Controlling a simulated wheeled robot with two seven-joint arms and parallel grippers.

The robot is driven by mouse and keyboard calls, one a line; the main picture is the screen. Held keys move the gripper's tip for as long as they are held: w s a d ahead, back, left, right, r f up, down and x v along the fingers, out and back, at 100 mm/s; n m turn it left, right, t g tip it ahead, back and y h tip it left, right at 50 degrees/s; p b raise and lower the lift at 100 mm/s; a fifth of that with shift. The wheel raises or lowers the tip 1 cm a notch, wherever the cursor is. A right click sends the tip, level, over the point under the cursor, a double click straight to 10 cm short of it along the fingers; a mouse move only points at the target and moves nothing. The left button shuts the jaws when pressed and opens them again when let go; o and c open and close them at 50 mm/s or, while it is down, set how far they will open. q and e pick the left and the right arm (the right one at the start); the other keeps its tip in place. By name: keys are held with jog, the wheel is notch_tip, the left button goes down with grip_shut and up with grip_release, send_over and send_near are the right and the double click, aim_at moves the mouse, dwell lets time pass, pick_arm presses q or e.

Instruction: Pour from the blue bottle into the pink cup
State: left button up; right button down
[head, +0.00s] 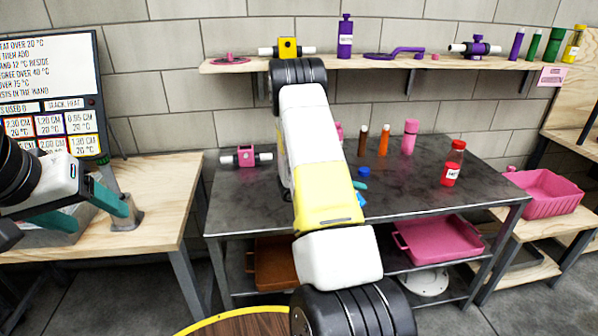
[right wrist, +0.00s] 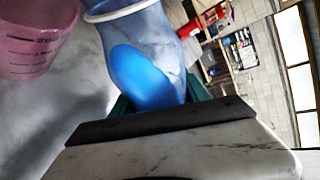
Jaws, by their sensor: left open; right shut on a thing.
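The blue bottle (right wrist: 145,65), clear with blue liquid inside, is held in my right gripper (right wrist: 155,105) in the right wrist view. The pink cup (right wrist: 32,40), with dark measuring marks, is at the upper left there, beside the bottle's rim. I cannot tell the bottle's exact tilt or see liquid passing between them. My left gripper (head: 95,212) is open at the left, above the wooden table.
A grey metal holder (head: 126,215) is near my left gripper. A wall shelf (head: 370,63) runs above.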

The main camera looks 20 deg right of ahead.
jog(key=shift+s+r+n+g+h, duration=0.2)
jog(key=shift+n+g+h, duration=0.1)
jog(key=shift+n, duration=0.2)
dwell(1.2)
jog(key=shift+w+r+n+g+h+p, duration=0.2)
jog(key=shift+r+n+p, duration=0.1)
jog(key=shift+r, duration=0.2)
jog(key=shift+w+r+n+g+h+p, duration=0.1)
jog(key=shift+r+n+g+p, duration=0.15)
jog(key=shift+r, duration=0.25)
dwell(0.9)
jog(key=shift+r+n, duration=0.55)
jog(key=shift+r, duration=0.15)
dwell(2.0)
jog(key=f, duration=0.1)
jog(key=f+m, duration=0.1)
jog(key=f+m+t, duration=0.1)
jog(key=shift+s+d+f+y, duration=0.15)
jog(key=shift+s+f+y, duration=0.1)
jog(key=shift+s+y, duration=0.15)
jog(key=shift+w, duration=0.15)
